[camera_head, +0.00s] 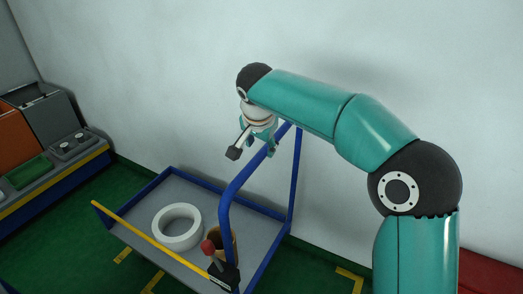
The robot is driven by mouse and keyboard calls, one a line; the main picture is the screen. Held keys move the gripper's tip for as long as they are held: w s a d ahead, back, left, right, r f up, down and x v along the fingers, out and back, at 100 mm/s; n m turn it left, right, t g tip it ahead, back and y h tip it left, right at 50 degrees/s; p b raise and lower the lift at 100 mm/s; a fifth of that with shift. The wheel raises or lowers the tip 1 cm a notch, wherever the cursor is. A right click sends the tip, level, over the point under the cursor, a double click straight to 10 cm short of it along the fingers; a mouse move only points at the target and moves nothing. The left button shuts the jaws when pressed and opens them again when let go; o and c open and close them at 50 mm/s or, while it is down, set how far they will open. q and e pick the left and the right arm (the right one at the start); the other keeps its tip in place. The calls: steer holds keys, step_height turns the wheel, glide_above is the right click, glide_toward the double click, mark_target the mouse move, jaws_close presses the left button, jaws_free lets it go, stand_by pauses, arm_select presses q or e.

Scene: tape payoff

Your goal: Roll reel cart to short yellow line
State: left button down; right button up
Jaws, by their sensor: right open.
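The reel cart has a grey deck (258,228) with blue edges and a tall blue handle frame (238,184), and it stands on the green floor near the pale wall. A white reel (177,227) lies flat on the deck. A brown roll, partly hidden, stands behind a red-knobbed lever (208,247) at the cart's near side. My right gripper (252,151) is open at the blue handle's upper bar; I cannot tell whether it touches the bar. My left gripper is out of view.
A bench with orange and grey bins (45,112) and a green tray (28,172) stands at the left. The wall closes off the back. A red area (492,272) lies at the lower right.

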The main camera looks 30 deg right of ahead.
steer(key=v, duration=0.7)
steer(key=shift+r, duration=0.25)
steer(key=shift+s+a, duration=0.1)
